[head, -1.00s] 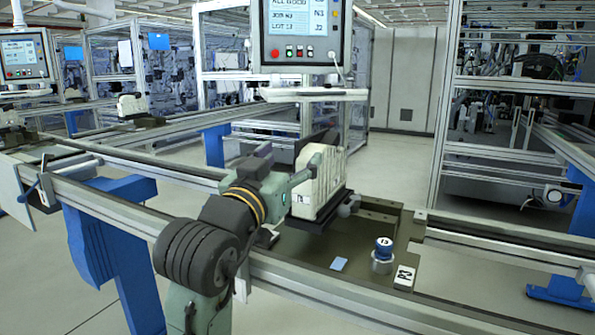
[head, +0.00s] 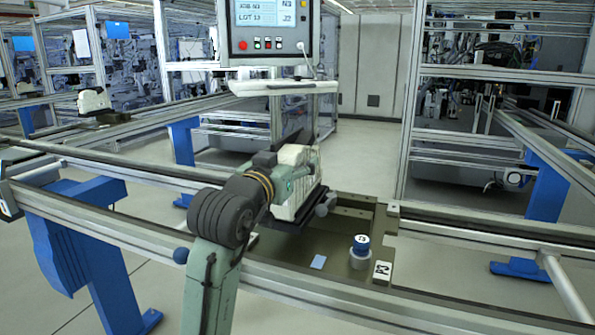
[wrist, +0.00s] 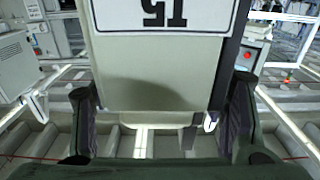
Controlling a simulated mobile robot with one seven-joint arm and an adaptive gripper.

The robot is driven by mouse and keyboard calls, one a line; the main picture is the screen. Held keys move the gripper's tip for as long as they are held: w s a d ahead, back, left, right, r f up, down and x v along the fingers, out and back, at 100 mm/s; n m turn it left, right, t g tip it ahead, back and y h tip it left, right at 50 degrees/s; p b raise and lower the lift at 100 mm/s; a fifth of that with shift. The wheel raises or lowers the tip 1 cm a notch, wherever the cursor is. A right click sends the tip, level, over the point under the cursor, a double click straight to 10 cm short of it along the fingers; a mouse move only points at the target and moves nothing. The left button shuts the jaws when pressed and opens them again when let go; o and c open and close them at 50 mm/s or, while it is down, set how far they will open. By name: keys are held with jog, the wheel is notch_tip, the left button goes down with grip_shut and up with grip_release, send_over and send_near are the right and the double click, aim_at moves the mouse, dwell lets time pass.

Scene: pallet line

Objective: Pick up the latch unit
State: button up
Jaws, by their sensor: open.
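The cream, boxy unit I take for the latch unit (head: 296,203) stands over the dark pallet in the head view, partly hidden by my arm. In the wrist view the unit (wrist: 155,75) fills the upper middle, with a black-framed white label showing its characters upside down. My gripper (wrist: 160,115) is open, with one dark finger on each side of the unit's near end. Whether the fingers touch it I cannot tell. In the head view the fingers are largely hidden behind my arm and the unit.
The pallet (head: 340,277) also carries a blue-capped cylinder (head: 360,248), a small blue plate (head: 318,262) and a white tag (head: 382,271). Conveyor rails run along both sides. A control panel (head: 268,30) stands behind. Another cream unit (head: 94,100) is at far left.

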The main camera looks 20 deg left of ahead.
jog(key=shift+w, duration=0.9)
jog(key=shift+c, duration=0.2)
grip_shut()
